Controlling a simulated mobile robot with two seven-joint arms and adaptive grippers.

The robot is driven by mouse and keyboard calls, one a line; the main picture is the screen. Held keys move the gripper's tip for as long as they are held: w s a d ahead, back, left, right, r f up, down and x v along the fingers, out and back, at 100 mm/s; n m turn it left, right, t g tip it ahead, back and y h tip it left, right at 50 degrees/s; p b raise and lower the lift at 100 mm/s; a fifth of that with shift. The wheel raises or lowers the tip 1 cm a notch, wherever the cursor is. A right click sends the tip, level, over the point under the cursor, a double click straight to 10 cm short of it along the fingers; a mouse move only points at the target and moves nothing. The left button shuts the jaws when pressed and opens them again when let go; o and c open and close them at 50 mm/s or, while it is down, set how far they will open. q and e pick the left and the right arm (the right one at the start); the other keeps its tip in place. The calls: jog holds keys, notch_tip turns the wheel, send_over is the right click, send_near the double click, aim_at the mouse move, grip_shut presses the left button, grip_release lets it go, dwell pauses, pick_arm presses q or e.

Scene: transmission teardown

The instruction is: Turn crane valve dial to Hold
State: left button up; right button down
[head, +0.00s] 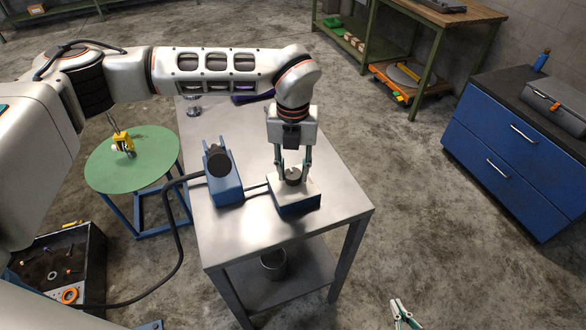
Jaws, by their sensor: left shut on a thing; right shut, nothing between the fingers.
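My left gripper (293,169) reaches down from above onto a small blue box with a pale top (294,200) on the metal table. Its fingers are shut on a dark round dial (293,180) on top of that box. The fingers hide part of the dial, and I cannot read any marking or its setting. My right gripper (398,303) shows only by its green-tipped fingers at the bottom edge, away from the table, shut and empty.
A blue unit with a black round part (223,177) stands left of the dial box, with a black hose (180,250) running off left. The metal table (335,205) is clear at right. A green round table (105,170) holds a yellow hook block (123,142). Blue drawers (505,145) stand right.

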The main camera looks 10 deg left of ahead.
aim_at(293, 173)
pick_arm(q)
jog(key=o, duration=1.1)
jog(key=shift+r, duration=0.1)
notch_tip(293, 173, up, 12)
dwell(0.4)
